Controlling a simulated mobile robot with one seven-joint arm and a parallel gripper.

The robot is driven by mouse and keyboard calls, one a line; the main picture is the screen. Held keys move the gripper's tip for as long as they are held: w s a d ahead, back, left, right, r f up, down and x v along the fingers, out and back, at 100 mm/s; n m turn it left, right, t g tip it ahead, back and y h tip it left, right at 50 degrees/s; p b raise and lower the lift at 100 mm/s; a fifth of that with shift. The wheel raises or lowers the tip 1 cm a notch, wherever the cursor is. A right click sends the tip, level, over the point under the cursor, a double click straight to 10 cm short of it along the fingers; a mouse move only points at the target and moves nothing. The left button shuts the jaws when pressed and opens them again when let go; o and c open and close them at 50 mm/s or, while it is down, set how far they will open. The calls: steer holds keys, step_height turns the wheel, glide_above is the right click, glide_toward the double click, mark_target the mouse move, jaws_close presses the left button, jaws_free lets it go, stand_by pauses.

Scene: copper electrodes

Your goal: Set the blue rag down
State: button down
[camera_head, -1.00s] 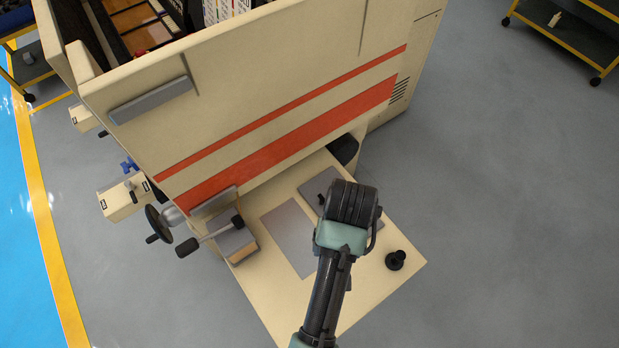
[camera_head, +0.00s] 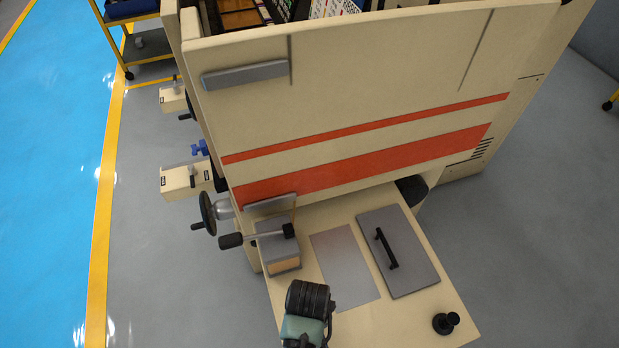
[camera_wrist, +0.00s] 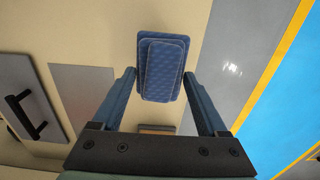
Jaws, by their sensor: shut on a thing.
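The blue rag (camera_wrist: 163,70) is a folded, textured pad in the wrist view. My gripper (camera_wrist: 160,76) has its two fingers on either side of the rag and is shut on it. Cream surface shows beyond and to the left of the rag. I cannot tell the height of the rag above the surface. In the head view my gripper's wrist end (camera_head: 308,300) is over the near left edge of the cream table (camera_head: 400,325). The fingers and the rag are hidden there.
A cream machine (camera_head: 380,70) with red stripes stands behind the table. On the table are a flat grey plate (camera_head: 345,265), a handled grey panel (camera_head: 405,250), a grey-topped block (camera_head: 278,248) and a black knob (camera_head: 446,323). A crank handle (camera_head: 232,241) sticks out left.

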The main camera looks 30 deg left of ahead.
steer(key=shift+f, duration=2.15)
steer(key=shift+b, duration=0.35)
